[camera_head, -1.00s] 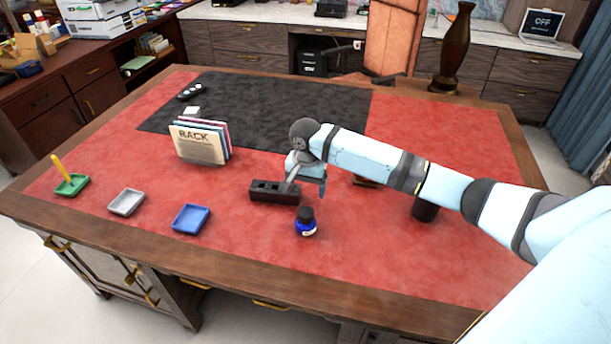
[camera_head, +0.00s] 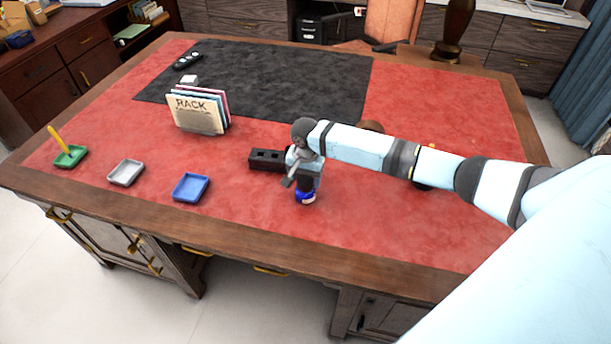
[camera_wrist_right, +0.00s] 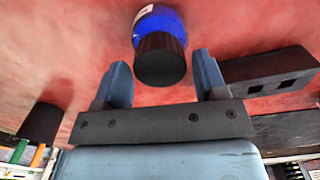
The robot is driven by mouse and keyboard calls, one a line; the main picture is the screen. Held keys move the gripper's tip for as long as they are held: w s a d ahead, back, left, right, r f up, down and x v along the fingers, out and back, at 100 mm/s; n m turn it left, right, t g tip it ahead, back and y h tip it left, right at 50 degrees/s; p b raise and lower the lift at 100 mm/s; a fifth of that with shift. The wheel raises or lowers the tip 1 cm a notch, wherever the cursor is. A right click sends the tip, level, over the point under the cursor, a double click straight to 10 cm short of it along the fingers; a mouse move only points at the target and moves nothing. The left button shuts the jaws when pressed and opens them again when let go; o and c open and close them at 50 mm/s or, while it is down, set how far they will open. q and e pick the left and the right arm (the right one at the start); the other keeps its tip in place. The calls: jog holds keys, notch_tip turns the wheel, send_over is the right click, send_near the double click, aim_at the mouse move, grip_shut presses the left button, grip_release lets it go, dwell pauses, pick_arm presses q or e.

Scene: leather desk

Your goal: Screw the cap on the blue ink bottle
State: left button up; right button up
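The blue ink bottle (camera_head: 305,199) stands upright on the red desk top, partly hidden by my right gripper in the head view. Its black cap (camera_wrist_right: 160,60) sits at the bottle's neck; I cannot tell how tight it is. In the right wrist view the blue glass of the bottle (camera_wrist_right: 160,22) shows beyond the cap. My right gripper (camera_head: 301,182) is at the bottle's top. In the wrist view its two blue fingers are apart, one on each side of the cap, with gaps showing. My left gripper is not in view.
A black block with square holes (camera_head: 265,160) lies just left of the gripper. A blue tray (camera_head: 190,188), a grey tray (camera_head: 125,173) and a green holder (camera_head: 71,157) are further left. A rack of folders (camera_head: 197,112) stands behind. The desk right of the bottle is mostly clear.

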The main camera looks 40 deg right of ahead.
jog(key=c, duration=0.6)
jog(key=shift+f, duration=0.1)
jog(key=shift+m+p, duration=0.3)
jog(key=shift+p, duration=0.35)
jog(key=shift+s+m+p, duration=0.1)
jog(key=shift+m+p, duration=0.9)
jog(key=shift+p, duration=0.45)
jog(key=shift+m+p, duration=0.6)
jog(key=shift+p, duration=0.15)
jog(key=shift+f, duration=0.1)
